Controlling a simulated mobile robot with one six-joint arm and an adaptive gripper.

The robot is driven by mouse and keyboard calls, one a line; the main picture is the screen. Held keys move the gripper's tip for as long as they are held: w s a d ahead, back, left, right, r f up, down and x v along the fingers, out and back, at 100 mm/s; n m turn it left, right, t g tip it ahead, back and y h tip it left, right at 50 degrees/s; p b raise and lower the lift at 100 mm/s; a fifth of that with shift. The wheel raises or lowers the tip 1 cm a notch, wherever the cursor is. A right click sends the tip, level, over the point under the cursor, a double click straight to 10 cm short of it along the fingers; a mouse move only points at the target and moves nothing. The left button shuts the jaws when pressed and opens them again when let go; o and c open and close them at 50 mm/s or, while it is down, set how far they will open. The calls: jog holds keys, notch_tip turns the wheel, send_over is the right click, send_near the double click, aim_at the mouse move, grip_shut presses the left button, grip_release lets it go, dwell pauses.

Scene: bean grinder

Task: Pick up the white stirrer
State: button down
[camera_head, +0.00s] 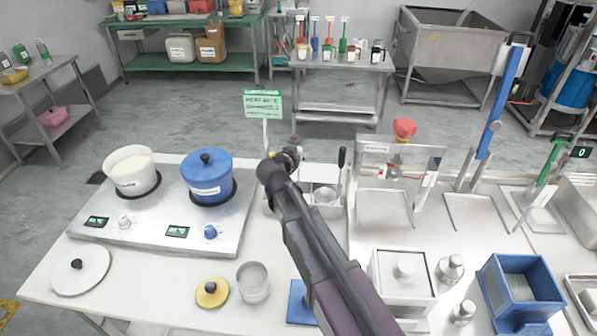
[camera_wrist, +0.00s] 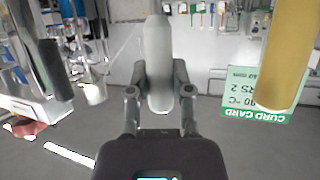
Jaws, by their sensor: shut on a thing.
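My gripper (camera_wrist: 158,95) is shut on the white stirrer (camera_wrist: 158,50) in the wrist view. The stirrer shows as a long, pale, rounded piece held between the two fingers, pointing away from the wrist. In the head view my gripper (camera_head: 290,153) is over the back of the table, to the right of the blue pot. The stirrer cannot be made out there, and my arm hides part of that area.
A white pot (camera_head: 131,172) and a blue pot (camera_head: 207,180) stand on the double hotplate (camera_head: 158,235) at left. A green sign (camera_head: 263,104) rises just behind my gripper. A clear-panelled frame (camera_head: 398,170) stands to the right.

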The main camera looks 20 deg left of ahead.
jog(key=shift+r, duration=0.15)
notch_tip(320, 180, up, 10)
jog(key=p, duration=1)
jog(key=shift+f, duration=0.2)
dwell(0.4)
notch_tip(320, 180, up, 8)
jog(key=p, duration=0.7)
jog(key=shift+f+p, duration=0.15)
jog(key=shift+p, duration=0.2)
